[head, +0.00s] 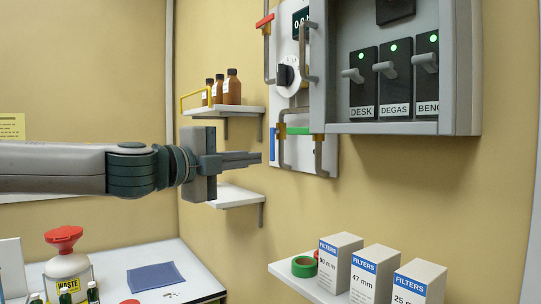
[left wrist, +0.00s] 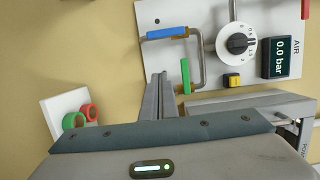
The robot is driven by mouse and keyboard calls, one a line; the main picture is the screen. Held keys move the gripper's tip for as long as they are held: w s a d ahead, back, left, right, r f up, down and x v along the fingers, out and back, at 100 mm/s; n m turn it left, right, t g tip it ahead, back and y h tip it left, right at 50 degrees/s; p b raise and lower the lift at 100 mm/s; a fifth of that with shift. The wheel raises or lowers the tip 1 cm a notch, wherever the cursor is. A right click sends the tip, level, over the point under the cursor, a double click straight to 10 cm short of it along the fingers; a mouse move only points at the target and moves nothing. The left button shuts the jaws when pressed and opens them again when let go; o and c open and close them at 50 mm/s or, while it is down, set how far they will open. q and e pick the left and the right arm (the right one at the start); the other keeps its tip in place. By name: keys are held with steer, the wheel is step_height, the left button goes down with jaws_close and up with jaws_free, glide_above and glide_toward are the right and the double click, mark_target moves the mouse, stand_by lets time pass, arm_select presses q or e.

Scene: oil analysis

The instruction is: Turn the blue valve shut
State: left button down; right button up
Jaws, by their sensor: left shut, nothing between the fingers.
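The blue valve handle (head: 272,144) is upright in the head view, on the lower left of the white wall panel (head: 318,160). In the left wrist view the blue handle (left wrist: 166,33) lies across the picture, with a yellow-orange piece at its right end. My left gripper (head: 259,158) is shut and empty, its fingers pointing at the panel beside the blue handle. In the left wrist view the fingertips (left wrist: 159,78) are below the blue handle, with a visible gap in the picture. Whether they touch the panel I cannot tell. My right gripper is out of view.
A green handle (left wrist: 186,76) is close right of the fingertips. A black dial (head: 285,76), a red handle (head: 264,21) and bent pipes share the panel. A grey switch box (head: 400,128) juts out at right. Shelves with bottles (head: 231,88) and filter boxes (head: 372,272) stand near.

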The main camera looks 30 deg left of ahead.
mark_target(271, 154)
arm_select(q)
steer(key=shift+w, duration=0.15)
stand_by(0.3)
steer(key=w+p, duration=0.2)
steer(key=w, duration=0.1)
steer(key=w+a+p, duration=0.1)
steer(key=w, duration=0.3)
steer(key=w+p, duration=0.2)
steer(key=w, duration=0.1)
steer(key=shift+w+a+r+p, duration=0.1)
steer(key=shift+w+a+p, duration=0.2)
steer(key=shift+w+a, duration=0.25)
steer(key=shift+a, duration=0.15)
steer(key=shift+d, duration=0.1)
stand_by(0.3)
steer(key=shift+a, duration=0.2)
